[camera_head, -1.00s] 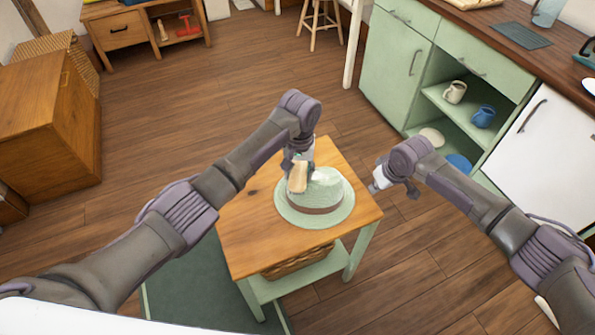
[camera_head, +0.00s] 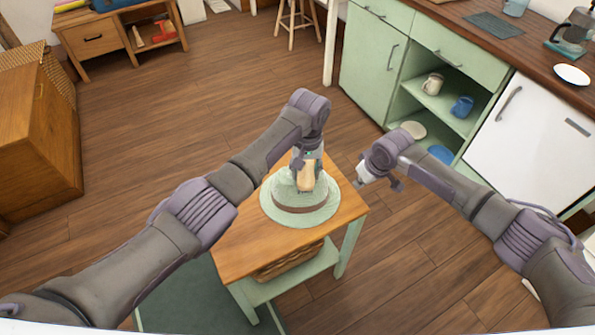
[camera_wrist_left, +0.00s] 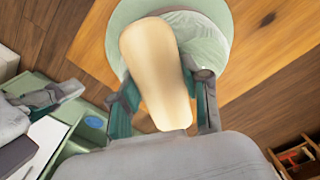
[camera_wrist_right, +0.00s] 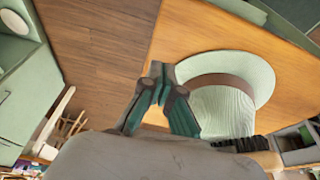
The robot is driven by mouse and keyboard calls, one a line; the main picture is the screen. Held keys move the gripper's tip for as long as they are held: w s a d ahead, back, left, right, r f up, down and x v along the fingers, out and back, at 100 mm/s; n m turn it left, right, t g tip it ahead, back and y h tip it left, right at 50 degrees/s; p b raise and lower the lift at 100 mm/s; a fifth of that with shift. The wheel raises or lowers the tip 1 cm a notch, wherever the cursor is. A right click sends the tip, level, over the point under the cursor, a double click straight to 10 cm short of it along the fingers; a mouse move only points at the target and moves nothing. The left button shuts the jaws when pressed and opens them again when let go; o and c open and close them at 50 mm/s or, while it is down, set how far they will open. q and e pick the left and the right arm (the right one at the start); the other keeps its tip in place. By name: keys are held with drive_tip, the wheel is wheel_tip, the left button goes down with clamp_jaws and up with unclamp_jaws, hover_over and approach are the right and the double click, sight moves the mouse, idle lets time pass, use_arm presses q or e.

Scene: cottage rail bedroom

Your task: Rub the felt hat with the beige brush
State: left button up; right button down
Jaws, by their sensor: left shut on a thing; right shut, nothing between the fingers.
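The pale green felt hat (camera_head: 292,208) with a brown band sits on the small wooden-topped table (camera_head: 236,248). My left gripper (camera_head: 307,163) is shut on the beige brush (camera_head: 306,177) over the hat's crown. In the left wrist view the brush's beige back (camera_wrist_left: 155,70) lies between the fingers and covers part of the hat (camera_wrist_left: 207,40). In the right wrist view, dark bristles (camera_wrist_right: 240,144) show at the hat's crown (camera_wrist_right: 222,112), apparently touching it. My right gripper (camera_head: 362,178) is shut and empty, to the right of the hat, just off the table's edge.
A green cabinet (camera_head: 383,52) with open shelves holding mugs and dishes stands at the right, beside a white door panel. A wicker basket (camera_head: 285,262) sits on the table's lower shelf. The wooden floor (camera_head: 200,120) behind the table is clear.

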sight(282, 180)
use_arm(q)
drive_tip(key=shift+w+d, duration=0.15)
drive_tip(key=shift+d, duration=1.5)
drive_tip(key=shift+a+f, duration=0.1)
drive_tip(key=shift+s+a, duration=0.15)
drive_tip(key=shift+a, duration=1.45)
drive_tip(key=shift+s+a, duration=0.15)
drive_tip(key=shift+a, duration=1.4)
drive_tip(key=shift+s+a, duration=0.15)
drive_tip(key=shift+a, duration=1.3)
drive_tip(key=shift+r, duration=3.05)
